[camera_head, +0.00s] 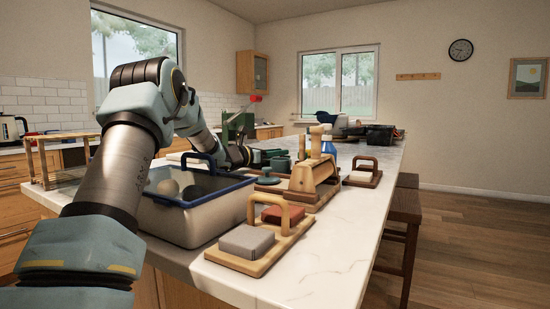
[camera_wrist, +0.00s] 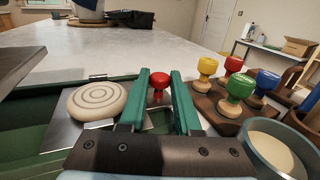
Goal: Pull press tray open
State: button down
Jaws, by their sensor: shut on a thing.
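The press tray (camera_wrist: 60,135) is a low green tray with a metal plate, seen at the left of the wrist view. A pale round disc with spiral rings (camera_wrist: 97,101) lies on the plate. A red knob (camera_wrist: 158,79) shows between the two green fingers of my gripper (camera_wrist: 160,84), which is shut on it. The black gripper body hides part of the tray edge and the knob's mounting. In the head view the green press (camera_head: 230,130) stands behind my wrist, with a red-ended lever (camera_head: 256,98) above it.
Stamps with coloured tops (camera_wrist: 236,88) stand on a wooden board to the right of my gripper, close to a bowl (camera_wrist: 272,150). A blue-rimmed bin (camera_head: 195,215) and a wooden holder with blocks (camera_head: 262,262) are at the counter's near end. Bare countertop lies beyond the gripper.

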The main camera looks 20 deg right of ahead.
jog(key=shift+r, duration=0.1)
jog(key=c, duration=0.9)
grip_release()
jog(key=b+v, duration=0.2)
jog(key=v, duration=0.8)
jog(key=shift+s+a, duration=0.15)
jog(key=shift+a, duration=0.3)
jog(key=shift+r, duration=0.1)
